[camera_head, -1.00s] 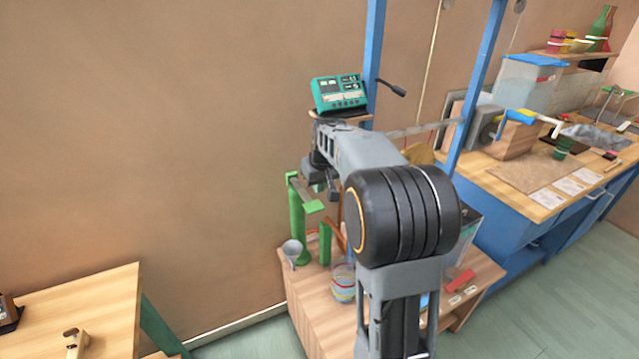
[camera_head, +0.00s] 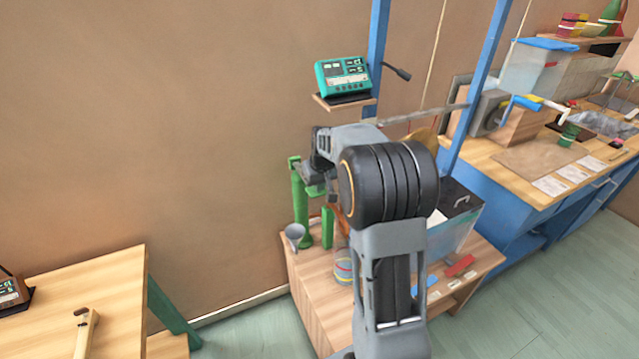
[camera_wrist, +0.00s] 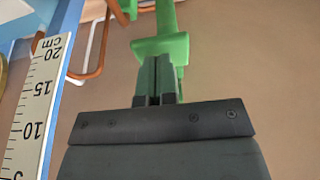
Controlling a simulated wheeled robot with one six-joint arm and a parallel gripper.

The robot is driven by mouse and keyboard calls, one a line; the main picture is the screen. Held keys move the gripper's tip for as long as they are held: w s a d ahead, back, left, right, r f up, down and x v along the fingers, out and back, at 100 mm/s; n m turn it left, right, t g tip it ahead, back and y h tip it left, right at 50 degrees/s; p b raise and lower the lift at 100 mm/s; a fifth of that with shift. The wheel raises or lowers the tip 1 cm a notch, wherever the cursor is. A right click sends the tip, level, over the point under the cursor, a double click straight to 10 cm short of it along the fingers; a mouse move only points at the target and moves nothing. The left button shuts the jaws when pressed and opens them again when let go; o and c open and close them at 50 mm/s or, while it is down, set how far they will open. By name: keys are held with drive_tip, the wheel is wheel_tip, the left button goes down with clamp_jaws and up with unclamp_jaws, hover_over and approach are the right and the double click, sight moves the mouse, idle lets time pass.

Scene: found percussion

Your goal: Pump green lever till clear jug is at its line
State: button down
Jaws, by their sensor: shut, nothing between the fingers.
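The green lever (camera_head: 314,191) is a flat paddle on a green upright pump (camera_head: 300,210) at the left of the low wooden bench. In the wrist view the lever (camera_wrist: 162,46) is right in front of my fingertips; I cannot tell whether they touch. My gripper (camera_wrist: 153,62) is shut and empty. In the head view my arm hides most of it. A clear vessel with coloured bands (camera_head: 343,270) stands right of the pump, partly behind my arm. I cannot tell whether it is the jug, and no water level or line is readable.
A grey funnel (camera_head: 294,234) sits at the bench's left edge. A ruler (camera_wrist: 40,105) stands left of my gripper in the wrist view, beside copper-coloured tubing (camera_wrist: 100,55). A clear tank (camera_head: 455,222) is right of my arm. A teal instrument (camera_head: 343,76) sits on a shelf above.

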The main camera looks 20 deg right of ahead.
wheel_tip(320, 180, down, 7)
drive_tip(key=t+b, duration=0.2)
drive_tip(key=b, duration=0.9)
drive_tip(key=shift+s+r, duration=0.15)
drive_tip(key=shift+s, duration=0.15)
drive_tip(key=p+v, duration=0.4)
drive_tip(key=v, duration=0.6)
drive_tip(key=shift+s+t, duration=0.3)
drive_tip(key=shift+s, duration=0.1)
idle(0.5)
